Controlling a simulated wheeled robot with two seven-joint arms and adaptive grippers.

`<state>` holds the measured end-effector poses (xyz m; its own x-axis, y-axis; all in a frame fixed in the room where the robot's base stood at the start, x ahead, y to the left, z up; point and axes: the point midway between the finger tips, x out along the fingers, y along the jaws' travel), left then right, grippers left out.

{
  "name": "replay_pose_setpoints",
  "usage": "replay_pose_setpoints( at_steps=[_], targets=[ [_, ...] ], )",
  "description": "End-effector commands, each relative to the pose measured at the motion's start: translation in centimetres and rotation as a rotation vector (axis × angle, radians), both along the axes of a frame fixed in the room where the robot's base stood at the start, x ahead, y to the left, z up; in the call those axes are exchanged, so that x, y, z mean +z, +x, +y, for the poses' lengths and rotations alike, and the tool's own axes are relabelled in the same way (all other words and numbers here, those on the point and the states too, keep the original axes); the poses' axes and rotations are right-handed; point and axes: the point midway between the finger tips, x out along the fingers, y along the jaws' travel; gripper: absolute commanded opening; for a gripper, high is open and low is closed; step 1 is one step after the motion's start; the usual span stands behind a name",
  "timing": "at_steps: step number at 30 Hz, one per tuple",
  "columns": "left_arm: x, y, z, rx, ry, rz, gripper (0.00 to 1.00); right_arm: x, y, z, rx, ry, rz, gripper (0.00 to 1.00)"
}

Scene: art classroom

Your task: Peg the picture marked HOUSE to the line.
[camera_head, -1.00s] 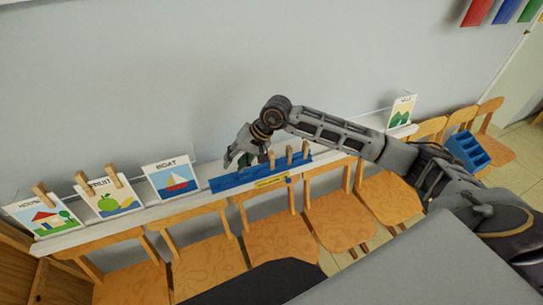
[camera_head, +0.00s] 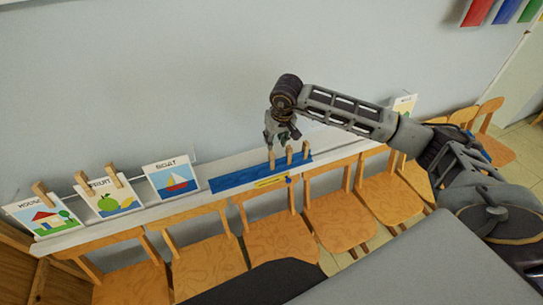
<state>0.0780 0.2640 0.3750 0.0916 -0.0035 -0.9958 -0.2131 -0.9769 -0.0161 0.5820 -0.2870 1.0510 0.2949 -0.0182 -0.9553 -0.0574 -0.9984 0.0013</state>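The HOUSE picture (camera_head: 45,219), a white card with a red-roofed house, stands at the far left of the white ledge. A wooden peg (camera_head: 39,188) is at its top edge. Several pegs are in view; a few stand upright on the blue rack (camera_head: 232,182) at the ledge's middle. The line is thin and hard to make out behind the cards. My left gripper is out of view.
The FRUIT picture (camera_head: 108,201) with two pegs at its top and the BOAT picture (camera_head: 172,181) stand right of HOUSE. Another picture (camera_head: 403,104) is at the far right, partly behind my arm. Wooden chairs (camera_head: 280,236) line the ledge's front.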

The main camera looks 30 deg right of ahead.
Motion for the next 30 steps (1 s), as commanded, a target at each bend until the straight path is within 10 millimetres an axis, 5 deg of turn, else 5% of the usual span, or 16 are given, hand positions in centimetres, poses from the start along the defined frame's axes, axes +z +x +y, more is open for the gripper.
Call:
replay_pose_setpoints(
  at_steps=[19,30],
  targets=[
    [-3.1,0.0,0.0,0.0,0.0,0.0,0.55,-7.0,2.0,0.0,0.0,0.002,0.001,0.34],
    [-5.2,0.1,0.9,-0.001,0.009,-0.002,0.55,-9.2,2.7,-0.1,0.0,0.001,0.0,0.34]
  ],
)
